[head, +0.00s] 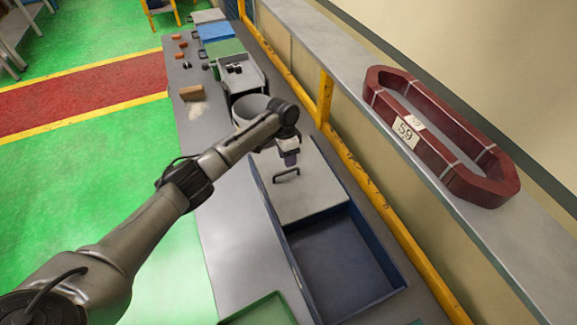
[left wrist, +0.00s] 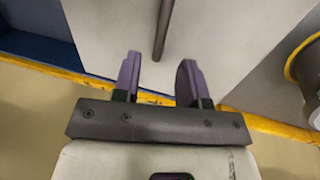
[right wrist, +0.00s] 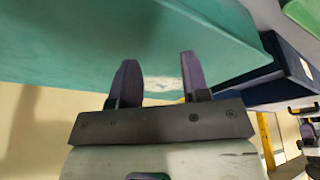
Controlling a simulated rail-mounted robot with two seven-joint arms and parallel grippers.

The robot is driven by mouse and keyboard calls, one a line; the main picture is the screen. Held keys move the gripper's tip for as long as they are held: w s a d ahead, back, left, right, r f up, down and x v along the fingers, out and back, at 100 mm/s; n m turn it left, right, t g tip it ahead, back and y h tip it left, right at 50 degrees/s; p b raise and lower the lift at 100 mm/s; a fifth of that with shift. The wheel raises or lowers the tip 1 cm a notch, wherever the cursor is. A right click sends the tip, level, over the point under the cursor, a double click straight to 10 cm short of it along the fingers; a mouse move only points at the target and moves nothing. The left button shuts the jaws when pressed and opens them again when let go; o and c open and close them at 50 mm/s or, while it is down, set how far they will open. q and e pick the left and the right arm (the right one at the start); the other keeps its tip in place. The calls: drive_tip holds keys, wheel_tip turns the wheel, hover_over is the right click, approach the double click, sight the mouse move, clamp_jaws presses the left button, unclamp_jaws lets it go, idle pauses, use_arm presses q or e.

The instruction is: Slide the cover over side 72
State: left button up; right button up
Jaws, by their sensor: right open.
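A pale grey cover (head: 312,198) with a dark bar handle (head: 286,173) lies over the far part of a blue box (head: 345,265); the near part is uncovered and looks empty. My left gripper (head: 289,157) is just above and beyond the handle. In the left wrist view, my left gripper (left wrist: 160,78) is open, and the handle (left wrist: 163,30) ends in line with the gap between its fingertips, over the cover (left wrist: 115,35). My right gripper (right wrist: 158,75) is open and empty beside a teal surface (right wrist: 120,30); it is outside the head view. No label 72 is readable.
A dark red coil (head: 450,150) labelled 59 lies on the grey shelf (head: 330,50) at right. A yellow rail (head: 400,235) runs along the table's right edge. A green tray (head: 262,312) is at the near end. A grey round container (head: 250,108) stands beyond the cover.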

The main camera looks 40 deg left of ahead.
sight(289, 170)
use_arm(q)
drive_tip(key=shift+s+d+f, duration=0.1)
drive_tip(key=shift+d+f, duration=0.1)
drive_tip(key=shift+f, duration=0.9)
drive_tip(key=shift+s+d+f, duration=0.1)
drive_tip(key=shift+d+f, duration=0.1)
drive_tip(key=shift+f, duration=0.9)
drive_tip(key=shift+c, duration=0.5)
clamp_jaws()
